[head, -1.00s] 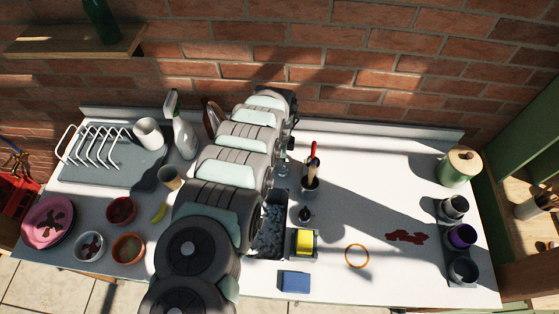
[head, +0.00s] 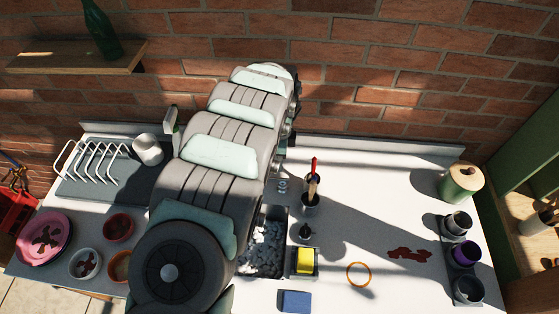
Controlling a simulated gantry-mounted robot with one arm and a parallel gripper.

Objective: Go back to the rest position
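My arm rises from the bottom of the head view, left of centre, and reaches over the white table (head: 370,215) towards the brick wall. My gripper is not visible; the arm's own links hide its far end. Whether it holds anything cannot be seen.
Beside the arm are a sink basin (head: 262,248), a yellow sponge (head: 305,261), a blue block (head: 295,301) and a holder with tools (head: 311,190). A dish rack (head: 95,165) and pink plates (head: 44,238) stand left. Cups (head: 465,253) and a lidded jar (head: 462,183) stand right.

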